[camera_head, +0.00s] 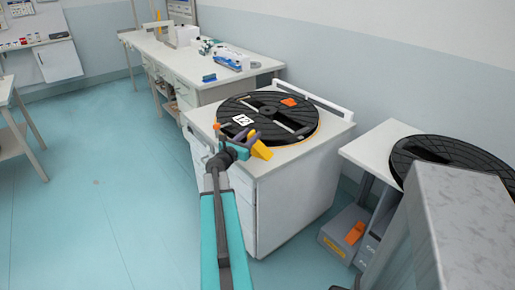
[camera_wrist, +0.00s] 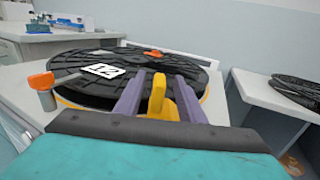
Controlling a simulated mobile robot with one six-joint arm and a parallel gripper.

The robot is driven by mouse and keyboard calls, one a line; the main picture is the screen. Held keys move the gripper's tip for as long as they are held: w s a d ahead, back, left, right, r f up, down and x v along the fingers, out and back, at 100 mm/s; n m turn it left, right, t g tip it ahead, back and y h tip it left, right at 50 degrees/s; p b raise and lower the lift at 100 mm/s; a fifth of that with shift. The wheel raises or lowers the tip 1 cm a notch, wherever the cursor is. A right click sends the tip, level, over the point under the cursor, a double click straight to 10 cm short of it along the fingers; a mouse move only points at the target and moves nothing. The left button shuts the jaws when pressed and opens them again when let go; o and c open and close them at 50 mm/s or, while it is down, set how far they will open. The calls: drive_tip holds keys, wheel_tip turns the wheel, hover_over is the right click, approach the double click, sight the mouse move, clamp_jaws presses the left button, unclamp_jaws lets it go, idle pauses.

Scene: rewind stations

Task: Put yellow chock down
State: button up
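My gripper (camera_wrist: 158,98) is shut on the yellow chock (camera_wrist: 158,95), which stands between its two purple fingers in the wrist view. In the head view the yellow chock (camera_head: 261,151) shows at the end of my arm, at the front edge of the white cabinet (camera_head: 285,195). Behind it lies a large black reel (camera_head: 290,122) with a white number label. In the wrist view the black reel (camera_wrist: 105,80) fills the space just beyond my fingers. Whether the chock touches the reel or the cabinet top, I cannot tell.
An orange-topped peg (camera_wrist: 43,88) stands left of the reel. An orange piece (camera_head: 289,102) lies on the reel. A second reel (camera_head: 450,160) rests on a table at the right, above a grey bin (camera_head: 338,238). A long bench (camera_head: 190,62) stands behind. The floor at left is clear.

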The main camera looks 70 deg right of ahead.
sight(255, 131)
drive_tip(key=shift+d, duration=0.1)
drive_tip(key=shift+s+d+r+p, duration=0.1)
drive_tip(key=shift+s+d+p, duration=0.05)
drive_tip(key=shift+d, duration=0.7)
drive_tip(key=shift+s+d+p, duration=0.15)
drive_tip(key=shift+d+p, duration=0.05)
drive_tip(key=shift+d, duration=0.6)
drive_tip(key=shift+s+d+r+p, duration=0.1)
drive_tip(key=shift+s+d+p, duration=0.05)
drive_tip(key=shift+d, duration=0.7)
drive_tip(key=shift+f, duration=0.1)
clamp_jaws()
